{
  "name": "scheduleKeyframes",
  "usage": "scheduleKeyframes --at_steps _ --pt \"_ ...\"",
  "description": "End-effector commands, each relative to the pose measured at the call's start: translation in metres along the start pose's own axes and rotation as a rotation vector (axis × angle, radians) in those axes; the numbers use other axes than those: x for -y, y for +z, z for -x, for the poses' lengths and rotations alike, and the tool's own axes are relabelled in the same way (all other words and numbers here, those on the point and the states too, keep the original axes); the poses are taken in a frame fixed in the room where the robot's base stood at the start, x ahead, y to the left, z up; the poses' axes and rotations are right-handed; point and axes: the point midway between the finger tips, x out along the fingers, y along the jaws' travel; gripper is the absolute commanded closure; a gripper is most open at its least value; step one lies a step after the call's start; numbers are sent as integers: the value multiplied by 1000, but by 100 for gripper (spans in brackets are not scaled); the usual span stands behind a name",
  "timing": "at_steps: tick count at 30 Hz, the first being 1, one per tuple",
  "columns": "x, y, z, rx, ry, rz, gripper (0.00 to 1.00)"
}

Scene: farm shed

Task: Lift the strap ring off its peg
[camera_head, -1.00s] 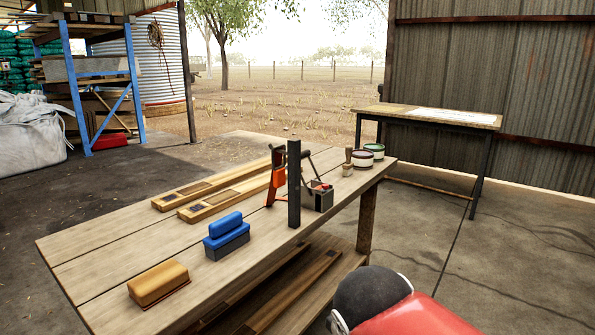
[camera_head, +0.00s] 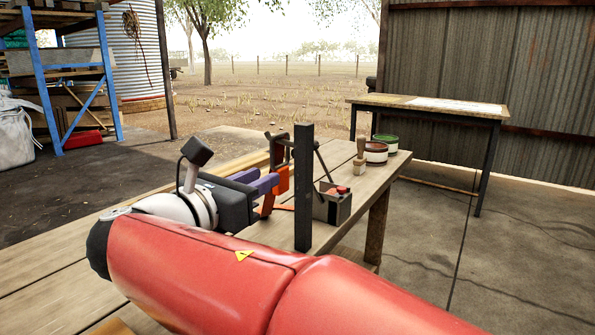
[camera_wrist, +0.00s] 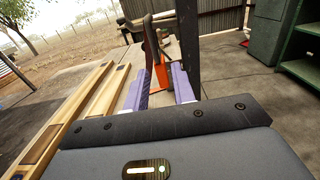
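A dark upright post (camera_head: 303,190) stands at the workbench edge; it also shows in the wrist view (camera_wrist: 188,45). An orange strap piece (camera_head: 284,178) with dark parts above hangs just left of it. I cannot clearly tell the ring from the peg. My gripper (camera_head: 264,183) has purple fingers and reaches from the left toward the orange piece. In the wrist view my gripper (camera_wrist: 163,75) is open, its fingers apart, with the orange piece (camera_wrist: 160,73) showing between and beyond their tips. I cannot tell whether they touch it.
The wooden workbench (camera_head: 40,255) carries a small grey box with a red top (camera_head: 333,203), a brush (camera_head: 360,158) and two tins, red (camera_head: 376,155) and green (camera_head: 387,143). Long wooden pieces (camera_wrist: 75,115) lie left of my gripper. A side table (camera_head: 430,105) stands behind.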

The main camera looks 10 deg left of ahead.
Motion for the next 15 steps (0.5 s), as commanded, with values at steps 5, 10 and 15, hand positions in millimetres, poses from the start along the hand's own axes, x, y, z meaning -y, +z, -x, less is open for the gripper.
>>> scheduleKeyframes --at_steps 5,10,15 --pt "0 -2 -22 -1 -3 -1 75" --pt "-2 -5 -48 -2 -4 -1 75" --pt "-2 -4 -63 -3 -3 -2 75"
